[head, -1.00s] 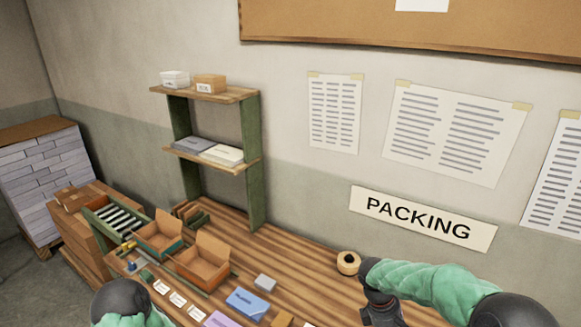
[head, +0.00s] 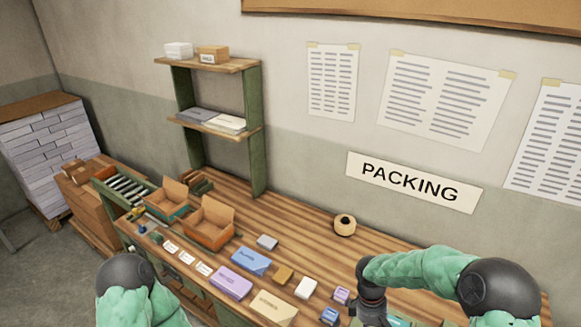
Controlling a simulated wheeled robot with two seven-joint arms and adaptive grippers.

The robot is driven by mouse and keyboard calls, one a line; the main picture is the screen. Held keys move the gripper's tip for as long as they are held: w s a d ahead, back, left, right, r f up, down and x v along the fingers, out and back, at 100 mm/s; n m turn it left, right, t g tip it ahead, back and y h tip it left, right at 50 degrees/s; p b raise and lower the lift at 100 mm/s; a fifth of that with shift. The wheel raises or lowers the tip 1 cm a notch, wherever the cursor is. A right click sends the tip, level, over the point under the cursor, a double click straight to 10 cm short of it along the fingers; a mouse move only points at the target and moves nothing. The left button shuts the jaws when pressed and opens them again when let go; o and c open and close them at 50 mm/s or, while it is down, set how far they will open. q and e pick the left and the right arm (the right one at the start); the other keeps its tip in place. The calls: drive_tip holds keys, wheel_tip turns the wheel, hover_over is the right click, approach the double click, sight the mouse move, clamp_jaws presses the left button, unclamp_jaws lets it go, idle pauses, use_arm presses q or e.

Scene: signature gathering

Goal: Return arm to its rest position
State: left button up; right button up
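My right arm (head: 425,268), in a green sleeve with dark joints, comes in from the lower right and bends down over the right part of the wooden table (head: 300,240). Its gripper is below the bottom edge of the head view. My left arm (head: 135,290) shows only as a dark joint and green sleeve at the lower left, in front of the table. Its gripper is also out of view. I cannot tell whether either gripper holds anything.
Open cardboard boxes (head: 208,232) stand on the table's left part. Blue (head: 250,261), purple (head: 231,283) and tan (head: 273,308) packets lie along the front. A tape roll (head: 344,225) sits near the wall. A shelf (head: 218,67) rises at the back.

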drive_tip(key=s+a+f+m+t+y, duration=0.1)
drive_tip(key=s+a+f+m+y, duration=0.2)
drive_tip(key=s+a+f+m, duration=0.5)
drive_tip(key=s+a+f+m+t+y, duration=0.2)
drive_tip(key=s+a+f+m+y, duration=0.15)
drive_tip(key=s+f+m, duration=0.45)
wheel_tip(320, 180, down, 19)
drive_tip(key=a+n+b, duration=0.1)
drive_tip(key=n+b, duration=0.2)
drive_tip(key=b, duration=1.5)
drive_tip(key=shift+w+a+h+b, duration=0.3)
drive_tip(key=shift+a+h, duration=0.1)
drive_tip(key=shift+h, duration=0.05)
drive_tip(key=shift+r, duration=0.1)
